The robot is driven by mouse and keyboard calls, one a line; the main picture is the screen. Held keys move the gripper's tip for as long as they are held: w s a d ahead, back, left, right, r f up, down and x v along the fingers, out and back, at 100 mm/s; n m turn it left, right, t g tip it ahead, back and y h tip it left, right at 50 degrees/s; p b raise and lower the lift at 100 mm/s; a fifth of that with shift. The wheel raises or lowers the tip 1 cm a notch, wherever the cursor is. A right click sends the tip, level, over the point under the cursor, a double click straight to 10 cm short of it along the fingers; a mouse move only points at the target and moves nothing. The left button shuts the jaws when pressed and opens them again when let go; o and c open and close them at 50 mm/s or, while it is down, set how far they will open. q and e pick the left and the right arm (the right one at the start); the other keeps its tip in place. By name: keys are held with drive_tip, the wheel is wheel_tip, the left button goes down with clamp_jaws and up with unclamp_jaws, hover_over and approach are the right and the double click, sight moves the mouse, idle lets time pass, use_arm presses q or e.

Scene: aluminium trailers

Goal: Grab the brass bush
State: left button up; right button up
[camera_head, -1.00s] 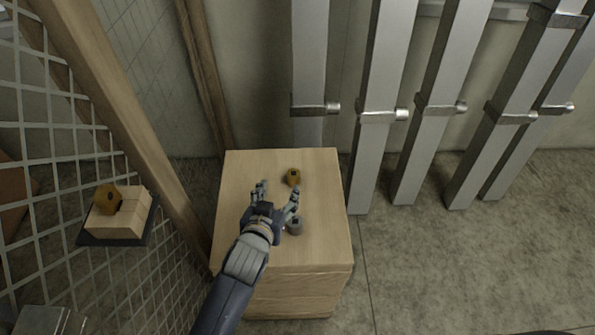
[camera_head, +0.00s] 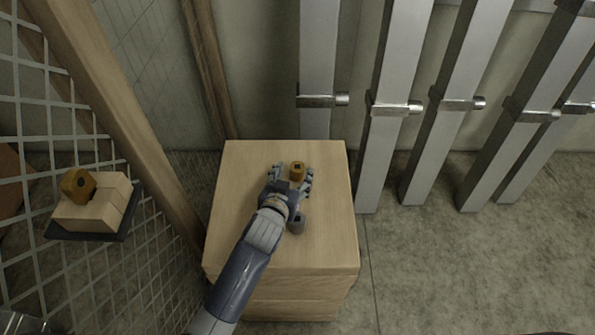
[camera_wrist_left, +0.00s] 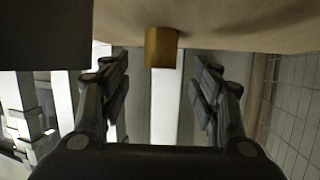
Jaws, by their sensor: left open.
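The brass bush (camera_head: 297,171) stands on the top of a wooden cabinet (camera_head: 240,240), near its far side. My left gripper (camera_head: 292,173) comes in from the front, open, with its fingertips on either side of the bush or just short of it. The wrist view, upside down, shows the brass bush (camera_wrist_left: 161,47) beyond and between the two spread fingers, with nothing held. I cannot tell whether a finger touches it.
A grey cylinder (camera_head: 297,224) stands close to the right of my left wrist. Another brass-coloured piece (camera_head: 78,184) sits on pale wooden blocks (camera_head: 95,210) at the left, by a mesh panel (camera_head: 100,275). Metal posts (camera_head: 385,120) stand behind and to the right.

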sight(296, 171)
use_arm(q)
drive_tip(key=shift+x, duration=2.65)
drive_tip(key=shift+f, duration=0.15)
drive_tip(key=shift+s, duration=0.1)
clamp_jaws()
